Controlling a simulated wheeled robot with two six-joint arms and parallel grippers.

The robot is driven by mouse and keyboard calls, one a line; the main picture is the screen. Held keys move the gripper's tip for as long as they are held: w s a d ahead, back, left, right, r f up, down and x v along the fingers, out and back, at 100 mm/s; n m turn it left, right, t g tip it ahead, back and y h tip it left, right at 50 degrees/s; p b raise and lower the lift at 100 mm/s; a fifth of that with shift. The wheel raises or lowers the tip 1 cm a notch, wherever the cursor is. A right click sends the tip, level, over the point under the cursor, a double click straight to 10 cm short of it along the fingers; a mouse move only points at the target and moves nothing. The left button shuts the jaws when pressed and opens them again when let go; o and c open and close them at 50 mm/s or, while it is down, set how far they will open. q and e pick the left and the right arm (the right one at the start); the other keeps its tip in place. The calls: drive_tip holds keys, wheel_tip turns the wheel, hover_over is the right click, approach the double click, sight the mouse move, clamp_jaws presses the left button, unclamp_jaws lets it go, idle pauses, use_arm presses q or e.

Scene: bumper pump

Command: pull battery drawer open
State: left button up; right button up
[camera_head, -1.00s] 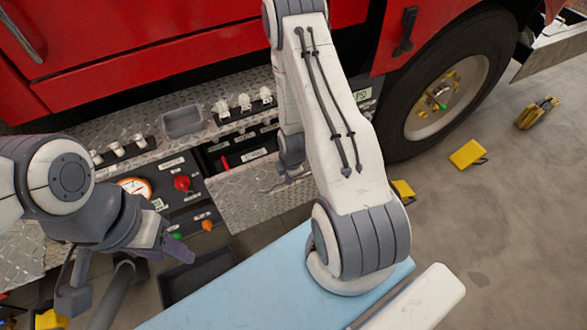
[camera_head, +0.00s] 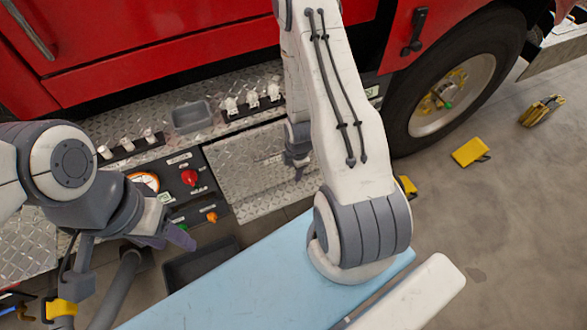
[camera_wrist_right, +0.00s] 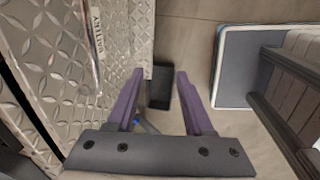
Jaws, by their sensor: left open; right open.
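The battery drawer is probably the diamond-plate front (camera_head: 245,165) low on the truck's side, right of the control panel. It looks flush, with no gap showing. In the right wrist view a diamond-plate face (camera_wrist_right: 60,70) with a partly readable label and a metal bar (camera_wrist_right: 90,45) lies on the left. My right gripper (camera_head: 298,165) is in front of the drawer's right part, partly hidden by its arm. In the wrist view its purple fingers (camera_wrist_right: 160,100) are apart with nothing between them. My left gripper (camera_head: 168,238) is open and empty, low in front of the control panel.
The control panel (camera_head: 180,165) has a red knob (camera_head: 189,177) and an orange knob (camera_head: 211,217). A dark tray (camera_head: 200,262) lies on the floor. The truck's wheel (camera_head: 455,85) and yellow chocks (camera_head: 469,152) stand right.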

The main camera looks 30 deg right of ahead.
wheel_tip(320, 180, up, 7)
drive_tip(key=s+p, duration=0.1)
drive_tip(key=p, duration=0.3)
drive_tip(key=shift+s+f, duration=0.15)
drive_tip(key=shift+a, duration=0.1)
idle(0.4)
wheel_tip(320, 180, up, 10)
drive_tip(key=s+p, duration=0.1)
drive_tip(key=shift+s+a, duration=0.15)
drive_tip(key=shift+s, duration=0.05)
idle(0.5)
